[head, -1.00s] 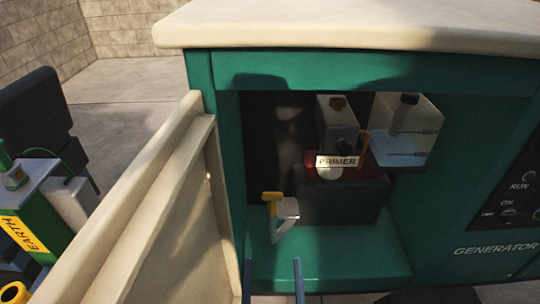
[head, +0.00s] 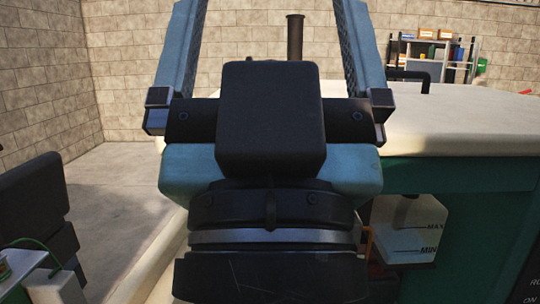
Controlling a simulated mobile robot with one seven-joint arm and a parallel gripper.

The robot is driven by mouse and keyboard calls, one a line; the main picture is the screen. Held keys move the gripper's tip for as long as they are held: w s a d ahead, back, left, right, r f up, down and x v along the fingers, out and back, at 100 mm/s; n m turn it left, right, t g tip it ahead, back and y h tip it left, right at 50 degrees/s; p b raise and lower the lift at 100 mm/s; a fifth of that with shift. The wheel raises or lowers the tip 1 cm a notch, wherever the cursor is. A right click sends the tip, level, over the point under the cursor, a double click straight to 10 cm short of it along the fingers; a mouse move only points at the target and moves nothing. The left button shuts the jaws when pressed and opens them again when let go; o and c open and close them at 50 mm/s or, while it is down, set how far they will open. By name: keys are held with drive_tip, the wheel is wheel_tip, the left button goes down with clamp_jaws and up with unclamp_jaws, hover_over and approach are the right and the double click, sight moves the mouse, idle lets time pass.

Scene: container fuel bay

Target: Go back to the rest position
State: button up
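My gripper (head: 270,25) fills the middle of the head view, pointing up and away, with its two blue fingers spread wide apart. Nothing is seen between the fingers except the wall and a dark pipe behind them; the fingertips run out of the top of the picture. My gripper is above and in front of the green generator cabinet (head: 480,210) and its pale top (head: 450,125). It hides most of the cabinet's open bay, including the primer and the yellow-handled lever seen earlier.
A translucent tank (head: 408,232) with MAX and MIN marks shows right of my wrist. The pale open door (head: 150,275) is partly hidden at lower left. Dark equipment (head: 35,205) stands at far left. A shelf (head: 435,55) stands at the back right. Concrete floor (head: 115,190) is clear at left.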

wheel_tip(320, 180, up, 17)
drive_tip(key=p, duration=1.7)
